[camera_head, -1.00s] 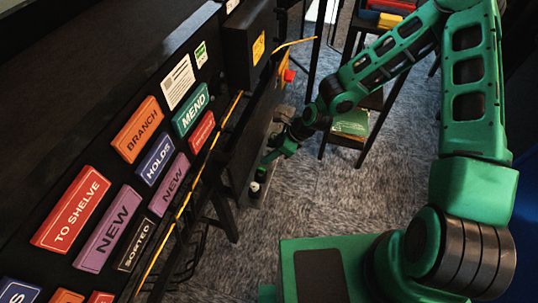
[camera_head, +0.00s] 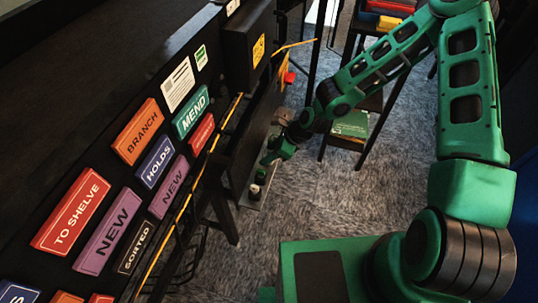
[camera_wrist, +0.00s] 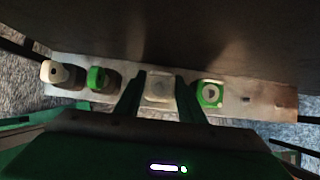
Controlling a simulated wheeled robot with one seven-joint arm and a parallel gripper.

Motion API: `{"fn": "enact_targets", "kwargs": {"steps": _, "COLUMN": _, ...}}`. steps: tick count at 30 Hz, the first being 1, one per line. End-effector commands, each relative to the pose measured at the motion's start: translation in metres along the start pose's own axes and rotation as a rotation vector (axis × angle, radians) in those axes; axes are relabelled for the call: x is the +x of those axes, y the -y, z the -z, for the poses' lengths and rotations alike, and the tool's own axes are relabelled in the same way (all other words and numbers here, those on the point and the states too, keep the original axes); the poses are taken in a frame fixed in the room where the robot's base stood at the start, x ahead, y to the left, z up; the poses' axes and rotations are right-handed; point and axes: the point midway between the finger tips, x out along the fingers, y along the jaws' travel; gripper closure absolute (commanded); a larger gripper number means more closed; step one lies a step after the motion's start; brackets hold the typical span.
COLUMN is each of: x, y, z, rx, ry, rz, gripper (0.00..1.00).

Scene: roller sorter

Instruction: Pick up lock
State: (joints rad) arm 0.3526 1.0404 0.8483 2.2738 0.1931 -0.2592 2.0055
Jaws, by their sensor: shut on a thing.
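In the wrist view, my gripper (camera_wrist: 159,100) has its two dark fingers on either side of a pale, squarish thing (camera_wrist: 159,87), which seems to be the lock. The fingers are shut on it, and it appears to sit at the level of the strip; whether it is lifted I cannot tell. In the head view, my gripper (camera_head: 266,163) is low beside the dark frame, and the held thing is hidden there.
A pale strip (camera_wrist: 270,100) bears a white-topped dark thing (camera_wrist: 57,72), a green looped thing (camera_wrist: 97,78) and a green block with a white ring (camera_wrist: 210,93), close beside my fingers. Carpet (camera_head: 310,205) is clear.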

Motion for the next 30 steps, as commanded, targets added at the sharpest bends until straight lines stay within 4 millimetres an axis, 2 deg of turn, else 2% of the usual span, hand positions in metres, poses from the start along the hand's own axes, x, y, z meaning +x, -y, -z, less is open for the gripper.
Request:
{"fn": "enact_targets", "kwargs": {"steps": 8, "x": -0.023, "y": 0.001, "z": -0.014, "rx": -0.003, "ry": 0.000, "rz": 0.003, "gripper": 0.90}}
{"fn": "enact_targets", "kwargs": {"steps": 30, "x": -0.137, "y": 0.001, "z": -0.088, "rx": -0.004, "ry": -0.001, "rz": 0.006, "gripper": 0.90}}
